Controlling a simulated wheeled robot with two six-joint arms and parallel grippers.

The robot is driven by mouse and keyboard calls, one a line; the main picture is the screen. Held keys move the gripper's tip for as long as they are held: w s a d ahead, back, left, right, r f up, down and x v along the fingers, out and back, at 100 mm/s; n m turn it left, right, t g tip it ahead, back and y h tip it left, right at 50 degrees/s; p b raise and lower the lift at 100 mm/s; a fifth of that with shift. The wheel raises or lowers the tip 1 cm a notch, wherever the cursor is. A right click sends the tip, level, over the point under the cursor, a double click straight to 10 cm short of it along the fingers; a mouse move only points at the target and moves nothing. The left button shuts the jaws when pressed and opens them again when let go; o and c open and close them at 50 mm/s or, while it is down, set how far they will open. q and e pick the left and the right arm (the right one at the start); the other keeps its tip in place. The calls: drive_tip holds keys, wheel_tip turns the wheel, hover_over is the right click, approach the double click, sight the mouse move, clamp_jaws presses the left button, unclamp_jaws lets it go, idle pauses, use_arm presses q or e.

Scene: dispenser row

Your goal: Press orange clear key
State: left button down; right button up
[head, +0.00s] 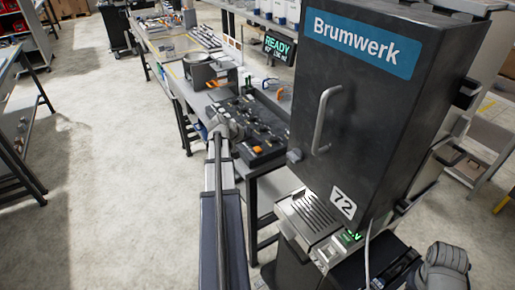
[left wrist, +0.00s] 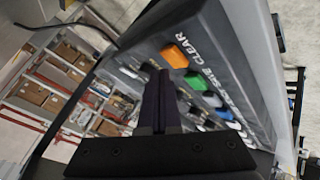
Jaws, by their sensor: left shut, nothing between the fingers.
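The orange key (left wrist: 174,56) stands out from a grey key panel (left wrist: 240,70) in the left wrist view. The word CLEAR is printed on the panel beside it. A green key (left wrist: 196,80) and a blue key (left wrist: 222,113) follow in the same row. My left gripper (left wrist: 162,76) is shut and empty; its dark fingertips appear just below the orange key in the picture. I cannot tell whether they touch it. In the head view my left gripper (head: 241,132) is by the dark bench equipment, its fingers hard to make out. My right arm shows at the lower right; its fingers are not clear.
A tall dark Brumwerk cabinet (head: 352,110) with a handle stands on the right. A metal grated tray (head: 310,214) is below it. A READY display (head: 279,48) stands behind. Workbenches run back on the left, with open floor (head: 110,180) beside them.

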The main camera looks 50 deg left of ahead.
sight(256, 150)
use_arm(q)
wheel_tip(256, 150, up, 5)
drive_tip(key=p, duration=0.5)
drive_tip(key=shift+r, duration=0.1)
idle(0.6)
